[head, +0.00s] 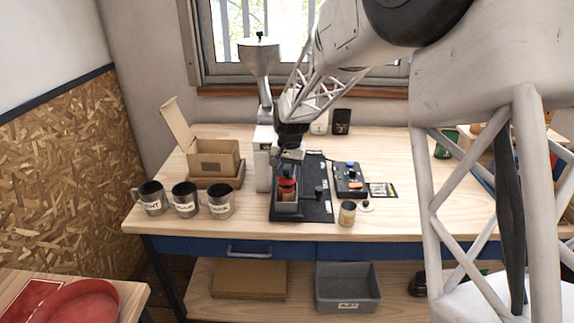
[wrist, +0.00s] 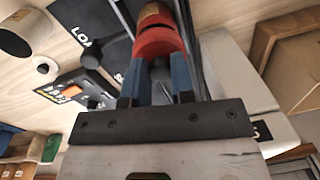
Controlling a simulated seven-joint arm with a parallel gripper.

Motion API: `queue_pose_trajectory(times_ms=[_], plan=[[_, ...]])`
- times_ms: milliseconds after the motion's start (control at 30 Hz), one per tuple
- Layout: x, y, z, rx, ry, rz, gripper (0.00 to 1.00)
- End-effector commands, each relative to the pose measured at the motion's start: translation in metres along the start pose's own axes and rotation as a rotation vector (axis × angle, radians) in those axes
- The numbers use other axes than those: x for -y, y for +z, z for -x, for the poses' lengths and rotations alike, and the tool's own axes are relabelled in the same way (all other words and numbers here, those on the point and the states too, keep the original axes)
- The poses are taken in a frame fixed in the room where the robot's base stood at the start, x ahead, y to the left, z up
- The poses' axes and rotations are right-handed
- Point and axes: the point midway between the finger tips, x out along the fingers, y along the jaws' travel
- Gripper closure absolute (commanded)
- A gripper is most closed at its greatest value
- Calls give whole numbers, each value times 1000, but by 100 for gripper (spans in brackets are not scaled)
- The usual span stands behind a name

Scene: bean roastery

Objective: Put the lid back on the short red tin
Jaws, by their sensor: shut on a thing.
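The short red tin (head: 287,196) has a tan label and stands upright at the left of the black mat, on or in a grey holder; its label also shows in the wrist view (wrist: 152,11). A red lid (wrist: 160,44) is directly over the tin. My gripper (wrist: 157,82) points down with its blue fingers shut on the lid, around a grey knob-like part; in the head view my gripper (head: 290,160) is just above the tin. The tin's mouth is hidden, and I cannot tell whether the lid touches the rim.
A tan tin (head: 347,213) and a pale disc with a knob (head: 367,206) stand right of the black mat (head: 316,208). A control box (head: 349,180) is behind them. Several metal mugs (head: 185,200) and an open cardboard box (head: 214,158) are left. A grinder (head: 263,150) stands close behind my gripper.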

Motion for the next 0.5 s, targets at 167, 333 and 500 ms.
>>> queue_pose_trajectory(times_ms=[167, 333, 500], plan=[[-1, 0, -11, 0, 0, 0, 98], [-1, 0, -17, 0, 0, 0, 98], [-1, 0, -20, -1, 0, 0, 98]])
